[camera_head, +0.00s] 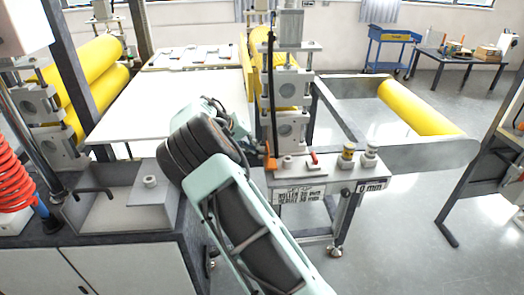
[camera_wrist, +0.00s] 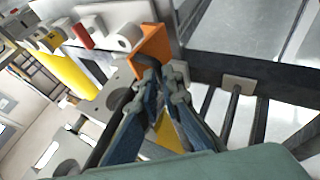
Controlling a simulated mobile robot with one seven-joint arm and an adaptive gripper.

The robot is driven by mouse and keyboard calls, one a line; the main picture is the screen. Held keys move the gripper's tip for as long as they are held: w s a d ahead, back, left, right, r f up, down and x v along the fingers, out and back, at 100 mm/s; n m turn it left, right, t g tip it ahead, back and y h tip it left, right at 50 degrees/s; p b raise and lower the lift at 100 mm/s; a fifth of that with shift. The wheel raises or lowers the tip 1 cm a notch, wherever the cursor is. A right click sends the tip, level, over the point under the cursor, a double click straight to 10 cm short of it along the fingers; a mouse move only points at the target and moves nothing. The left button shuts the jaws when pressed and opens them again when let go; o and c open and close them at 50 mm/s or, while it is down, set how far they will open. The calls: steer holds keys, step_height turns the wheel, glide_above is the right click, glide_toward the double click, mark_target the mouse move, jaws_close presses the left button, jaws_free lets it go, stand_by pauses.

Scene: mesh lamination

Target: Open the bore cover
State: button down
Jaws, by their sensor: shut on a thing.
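An orange piece (camera_head: 270,162) stands at the left end of the grey control panel (camera_head: 310,170), beside the roller stand. It looks like the bore cover, but I cannot be sure. In the wrist view the orange piece (camera_wrist: 153,46) is upright, just beyond my fingertips. My gripper (camera_wrist: 160,75) is shut on a small dark part directly at the orange piece's near side, probably its handle. In the head view my gripper (camera_head: 258,150) reaches in from the left and is partly hidden by my own wrist. The bore behind the orange piece is hidden.
A red switch (camera_head: 313,158) and knobs (camera_head: 347,155) stand right of the orange piece. Roller stand blocks (camera_head: 292,88) rise close behind. A yellow roller (camera_head: 418,108) lies to the right. Open floor is at the lower right.

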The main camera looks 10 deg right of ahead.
steer(key=c, duration=2.6)
jaws_free()
steer(key=shift+s+d+f, duration=0.25)
steer(key=shift+s+f, duration=0.05)
steer(key=shift+f, duration=0.2)
steer(key=shift+c, duration=0.2)
steer(key=o, duration=0.5)
steer(key=shift+d+f, duration=0.1)
steer(key=shift+d, duration=0.05)
steer(key=shift+o, duration=0.5)
steer(key=shift+w+d, duration=0.1)
steer(key=shift+w, duration=0.1)
steer(key=shift+d, duration=0.1)
steer(key=s+a+r, duration=0.2)
steer(key=a, duration=0.3)
steer(key=s+a+r+p, duration=0.1)
steer(key=s+a+r, duration=0.1)
steer(key=a, duration=0.4)
steer(key=shift+s+r, duration=0.15)
steer(key=shift+s, duration=0.1)
steer(key=shift+a+r, duration=0.1)
